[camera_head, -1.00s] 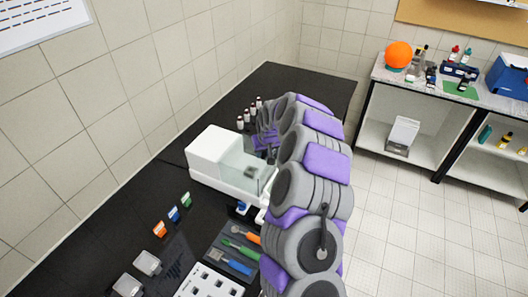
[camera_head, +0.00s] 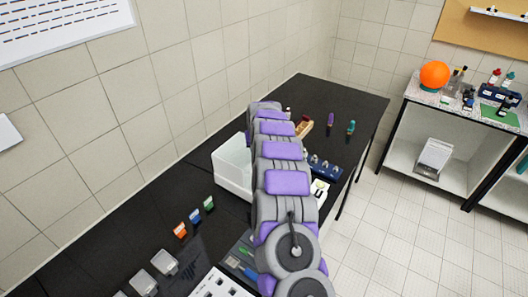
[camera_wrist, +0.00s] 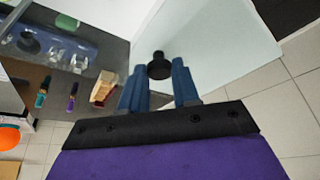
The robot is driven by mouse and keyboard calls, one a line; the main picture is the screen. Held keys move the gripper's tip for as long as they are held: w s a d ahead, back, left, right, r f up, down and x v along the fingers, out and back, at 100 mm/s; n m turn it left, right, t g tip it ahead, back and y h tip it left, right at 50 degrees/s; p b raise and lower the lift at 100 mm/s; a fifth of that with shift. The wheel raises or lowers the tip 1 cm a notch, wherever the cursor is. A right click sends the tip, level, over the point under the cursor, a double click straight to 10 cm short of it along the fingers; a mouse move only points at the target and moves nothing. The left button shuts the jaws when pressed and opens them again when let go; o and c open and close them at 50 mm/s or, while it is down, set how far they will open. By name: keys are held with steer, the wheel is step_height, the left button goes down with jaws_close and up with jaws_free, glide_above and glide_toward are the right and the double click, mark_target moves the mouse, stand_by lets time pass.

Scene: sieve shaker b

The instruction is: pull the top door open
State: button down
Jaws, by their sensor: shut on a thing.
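The white machine (camera_head: 232,166) stands on the black bench, with its clear chamber mostly hidden behind my arm in the head view. In the wrist view a pale glass panel (camera_wrist: 222,42) carries a round black knob (camera_wrist: 159,66); I take this panel as the top door. My gripper (camera_wrist: 158,76) has its blue fingers on either side of the knob and is shut on it. The gripper is hidden behind my arm in the head view. How far the door stands open cannot be told.
A blue rack (camera_head: 324,167) and a wooden block (camera_head: 304,127) stand right of my arm on the bench. Orange, blue and green small items (camera_head: 194,216) lie left. The tiled wall is close behind. A shelf unit with an orange ball (camera_head: 434,74) stands across open floor.

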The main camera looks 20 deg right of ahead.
steer(key=shift+w+a+f, duration=0.1)
steer(key=shift+w+a, duration=0.2)
steer(key=c, duration=0.8)
jaws_free()
steer(key=d+v, duration=0.1)
steer(key=v, duration=1.6)
steer(key=shift+a+b, duration=0.3)
steer(key=shift+a, duration=0.15)
